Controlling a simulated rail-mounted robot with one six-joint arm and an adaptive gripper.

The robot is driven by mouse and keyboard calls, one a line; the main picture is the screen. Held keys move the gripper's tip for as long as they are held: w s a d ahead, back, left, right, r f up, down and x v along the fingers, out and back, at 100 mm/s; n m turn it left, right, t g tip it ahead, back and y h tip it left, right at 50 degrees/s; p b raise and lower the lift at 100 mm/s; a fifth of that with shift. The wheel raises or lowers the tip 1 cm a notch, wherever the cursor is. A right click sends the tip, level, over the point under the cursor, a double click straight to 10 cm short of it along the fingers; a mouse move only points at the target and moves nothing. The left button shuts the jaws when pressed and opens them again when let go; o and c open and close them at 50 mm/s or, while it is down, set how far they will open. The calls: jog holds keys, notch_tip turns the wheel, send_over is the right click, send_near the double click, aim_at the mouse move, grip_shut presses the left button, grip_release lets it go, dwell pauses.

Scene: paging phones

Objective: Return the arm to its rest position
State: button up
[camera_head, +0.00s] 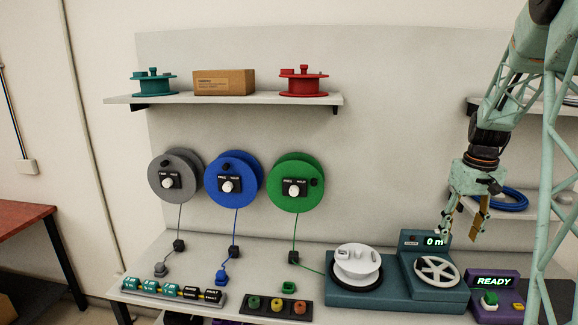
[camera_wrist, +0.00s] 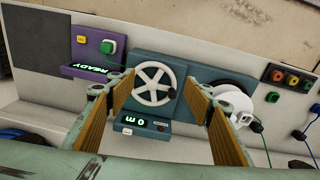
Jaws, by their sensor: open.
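My arm comes down from the upper right in the head view. My gripper (camera_head: 463,222) hangs pointing down above the right part of the bench, over the right side of the teal winding machine (camera_head: 395,295). Its two fingers are apart and nothing is between them. In the wrist view, the gripper (camera_wrist: 158,95) is open, with the machine's white handwheel (camera_wrist: 154,84) seen beyond the gap between the fingers. The machine's display reads "0 m". A white spool (camera_head: 358,265) sits on the machine's left part, with a green cable leading to it.
A purple box (camera_head: 495,292) reading "READY" stands right of the machine. Grey (camera_head: 175,177), blue (camera_head: 233,180) and green (camera_head: 295,184) reels hang on the back panel. A shelf (camera_head: 230,99) above holds teal and red spools and a cardboard box. A blue coil (camera_head: 508,200) lies on a right shelf.

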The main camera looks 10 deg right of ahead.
jog(key=s+a+r+b, duration=0.1)
jog(key=s+a+r, duration=0.3)
jog(key=a, duration=0.6)
jog(key=s+a+r+n+t, duration=0.1)
jog(key=s+a+r, duration=0.2)
jog(key=a+r, duration=0.45)
jog(key=s+a+r+b, duration=0.1)
jog(key=s+a+r, duration=0.2)
jog(key=a, duration=0.8)
jog(key=s+a+f+n+t+b, duration=0.1)
jog(key=s+a, duration=0.8)
jog(key=s, duration=0.3)
jog(key=s+a+n+t+b, duration=0.1)
jog(key=s+a, duration=0.8)
jog(key=s, duration=0.4)
jog(key=shift+s+a+f+y+b, duration=0.2)
jog(key=shift+f+y+b, duration=0.1)
jog(key=shift+f+b, duration=0.05)
